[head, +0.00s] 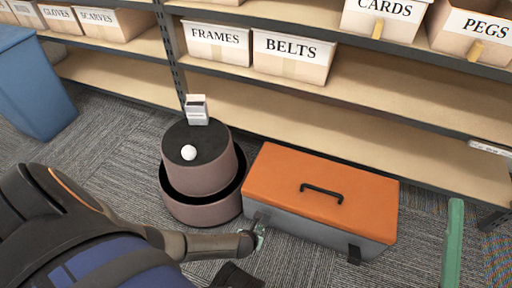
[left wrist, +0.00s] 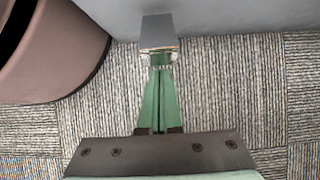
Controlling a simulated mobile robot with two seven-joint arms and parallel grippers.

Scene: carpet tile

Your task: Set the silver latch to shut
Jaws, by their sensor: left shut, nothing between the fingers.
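The silver latch (left wrist: 158,32) is a small metal plate on the grey side of a toolbox (head: 320,190) with an orange lid. The lid is down. My left gripper (head: 259,238) is at the left end of the box front; in the left wrist view its green fingers (left wrist: 160,62) are shut and empty, with their tips at the lower edge of the latch. I cannot tell whether they touch it or how far it is turned. In the head view the gripper and its wrist cover the latch area. A green bar at the right edge looks like part of my right gripper (head: 453,240).
A dark latch (head: 354,254) is on the box front at right. A round two-tier brownish stand (head: 200,205) with a white ball (head: 188,152) and a small white box (head: 196,110) is close on the left. Shelves with labelled bins are behind. Carpet is clear in front.

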